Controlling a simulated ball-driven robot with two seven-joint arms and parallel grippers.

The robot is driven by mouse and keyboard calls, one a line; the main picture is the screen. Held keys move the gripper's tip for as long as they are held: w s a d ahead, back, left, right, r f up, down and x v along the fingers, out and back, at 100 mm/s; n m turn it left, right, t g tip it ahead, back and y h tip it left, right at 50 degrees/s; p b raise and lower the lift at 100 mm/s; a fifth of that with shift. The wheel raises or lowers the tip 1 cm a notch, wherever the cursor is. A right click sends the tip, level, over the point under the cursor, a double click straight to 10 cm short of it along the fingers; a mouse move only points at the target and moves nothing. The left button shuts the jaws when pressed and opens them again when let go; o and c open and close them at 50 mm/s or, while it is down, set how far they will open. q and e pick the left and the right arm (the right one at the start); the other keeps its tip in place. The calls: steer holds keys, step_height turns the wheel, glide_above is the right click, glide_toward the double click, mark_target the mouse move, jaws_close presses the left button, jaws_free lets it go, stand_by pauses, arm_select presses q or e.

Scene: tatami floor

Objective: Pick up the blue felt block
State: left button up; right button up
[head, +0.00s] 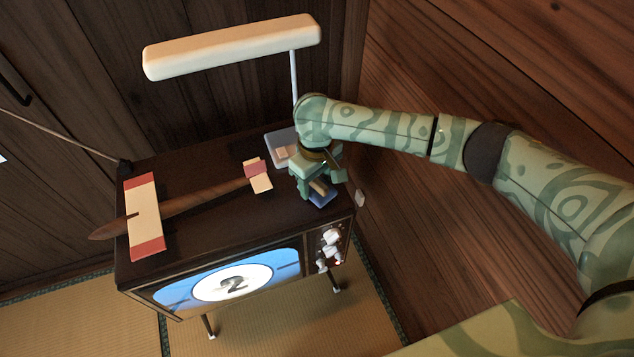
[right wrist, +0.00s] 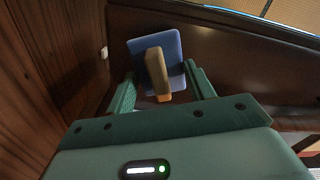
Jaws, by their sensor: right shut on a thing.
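The blue felt block (head: 322,200) has a tan wooden grip on its back. It is at the right end of the dark television cabinet top (head: 200,225). My right gripper (head: 318,186) comes down over it from above and is shut on the wooden grip. In the right wrist view the blue felt (right wrist: 172,45) and the tan grip (right wrist: 158,75) show between the fingers (right wrist: 160,88). I cannot tell whether the block touches the cabinet top or is just above it. My left gripper is not in view.
A lamp with a long cream shade (head: 230,46) stands behind; its pale base (head: 274,140) is close to my right gripper. A long brown wooden stick (head: 200,197) lies under a red-and-cream strip (head: 146,214). A wood wall (head: 520,70) is at the right.

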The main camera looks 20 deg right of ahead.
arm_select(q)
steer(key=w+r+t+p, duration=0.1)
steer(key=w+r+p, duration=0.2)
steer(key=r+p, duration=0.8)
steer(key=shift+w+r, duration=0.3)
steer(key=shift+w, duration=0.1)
arm_select(e)
steer(key=s+a+r, duration=0.2)
steer(key=s+r, duration=0.3)
steer(key=s, duration=0.1)
steer(key=s+a+r, duration=0.2)
steer(key=s+r, duration=0.4)
steer(key=s, duration=0.1)
steer(key=shift+s+a+r, duration=0.15)
steer(key=shift+a, duration=0.2)
